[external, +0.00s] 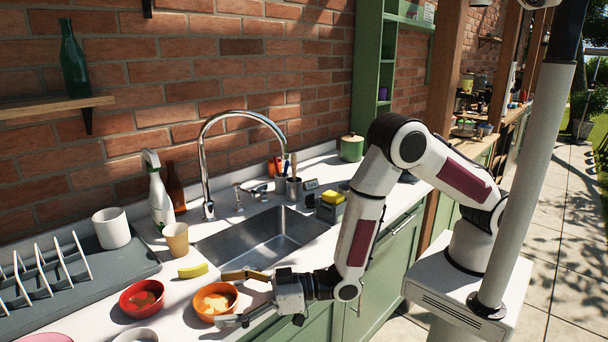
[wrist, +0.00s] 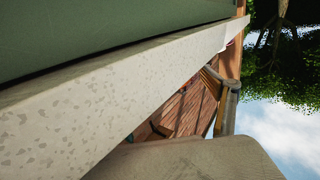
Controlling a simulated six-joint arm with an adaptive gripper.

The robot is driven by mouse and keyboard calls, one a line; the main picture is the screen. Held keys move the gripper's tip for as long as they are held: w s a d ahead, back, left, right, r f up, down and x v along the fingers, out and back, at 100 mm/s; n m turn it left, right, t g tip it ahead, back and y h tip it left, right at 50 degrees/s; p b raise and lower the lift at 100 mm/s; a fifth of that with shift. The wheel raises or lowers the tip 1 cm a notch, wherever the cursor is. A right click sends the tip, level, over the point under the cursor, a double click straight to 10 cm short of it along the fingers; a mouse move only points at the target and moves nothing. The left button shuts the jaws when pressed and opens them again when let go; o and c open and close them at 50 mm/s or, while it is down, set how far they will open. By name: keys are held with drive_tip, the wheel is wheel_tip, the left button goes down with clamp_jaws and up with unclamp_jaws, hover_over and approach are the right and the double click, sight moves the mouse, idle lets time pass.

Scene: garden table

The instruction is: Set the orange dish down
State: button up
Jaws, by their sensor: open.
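The orange dish (external: 234,290), a round bowl with light orange contents, sits upright on the white counter (external: 180,332) near its front edge. My gripper (external: 228,299) reaches in from the right, low over the counter. Its fingers are spread, one on the far side of the dish and one on the near side. The dish lies at the open mouth between them; whether a finger touches it I cannot tell.
A red bowl (external: 130,305) stands just left of the dish. A white bowl (external: 136,335) and a pink one are at the bottom edge. A yellow item (external: 193,271), a tan cup (external: 176,247) and the sink (external: 270,242) lie behind. A dish rack (external: 100,284) fills the left.

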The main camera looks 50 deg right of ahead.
drive_tip(key=shift+v, duration=4.9)
drive_tip(key=shift+r, duration=0.1)
drive_tip(key=shift+w, duration=0.1)
